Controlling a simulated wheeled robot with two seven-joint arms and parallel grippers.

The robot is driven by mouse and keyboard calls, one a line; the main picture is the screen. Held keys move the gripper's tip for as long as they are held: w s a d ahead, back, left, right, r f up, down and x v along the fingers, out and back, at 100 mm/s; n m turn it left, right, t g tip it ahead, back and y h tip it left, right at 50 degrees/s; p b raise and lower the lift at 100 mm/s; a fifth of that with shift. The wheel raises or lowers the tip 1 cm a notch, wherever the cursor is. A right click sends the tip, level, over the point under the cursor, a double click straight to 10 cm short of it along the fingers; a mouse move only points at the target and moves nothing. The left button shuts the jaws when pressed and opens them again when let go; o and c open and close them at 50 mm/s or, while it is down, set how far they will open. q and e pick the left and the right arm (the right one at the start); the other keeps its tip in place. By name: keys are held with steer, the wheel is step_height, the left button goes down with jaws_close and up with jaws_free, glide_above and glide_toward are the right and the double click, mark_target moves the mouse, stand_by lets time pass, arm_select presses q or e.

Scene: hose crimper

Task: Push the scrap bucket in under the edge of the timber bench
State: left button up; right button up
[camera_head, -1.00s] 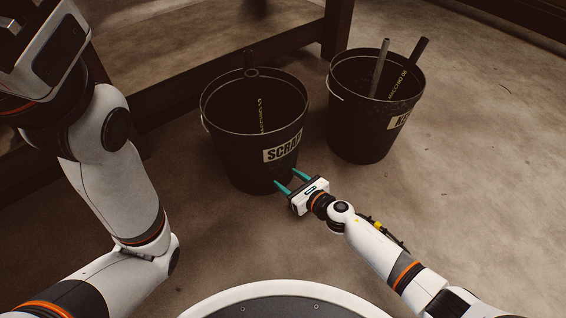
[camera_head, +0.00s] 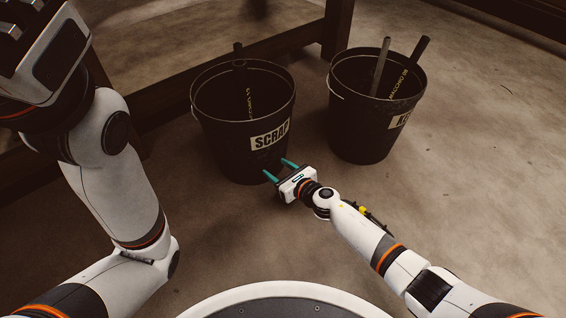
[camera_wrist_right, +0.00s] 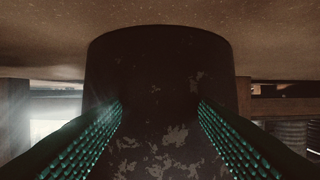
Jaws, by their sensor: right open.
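The black scrap bucket (camera_head: 222,140), with a SCRAP label, stands upright on the floor beside the low rail of the timber bench (camera_head: 337,28). Dark hose pieces stand in it. My right gripper (camera_head: 276,166) is open and empty, low at the bucket's near right side, fingertips at its wall below the label. In the right wrist view the dark, scuffed bucket wall (camera_wrist_right: 165,75) fills the middle, between and beyond the two teal ribbed fingers. I cannot tell for certain that both tips touch.
A second black bucket (camera_head: 365,125), with a partly hidden label and hose pieces in it, stands just right of the scrap bucket, by the bench leg. The floor (camera_head: 480,190) at the right and in front is clear.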

mark_target(273, 163)
steer(key=shift+r+x, duration=0.25)
steer(key=shift+x, duration=0.85)
steer(key=shift+w+a+r, duration=0.15)
steer(key=shift+w+a, duration=0.35)
steer(key=shift+w, duration=0.3)
steer(key=shift+w+a, duration=0.35)
steer(key=shift+a, duration=0.05)
steer(key=shift+f+p+v, duration=0.15)
steer(key=shift+p+v, duration=0.15)
steer(key=shift+v, duration=0.35)
steer(key=shift+f+p+v, duration=0.15)
steer(key=shift+p+v, duration=0.15)
steer(key=shift+v, duration=0.35)
steer(key=shift+s+d+f+p, duration=0.1)
steer(key=shift+s+d+p, duration=0.15)
steer(key=shift+s+d, duration=0.4)
steer(key=shift+s+d+p, duration=0.25)
steer(key=shift+s+d, duration=0.2)
steer(key=shift+s, duration=0.3)
steer(key=shift+s+d, duration=0.1)
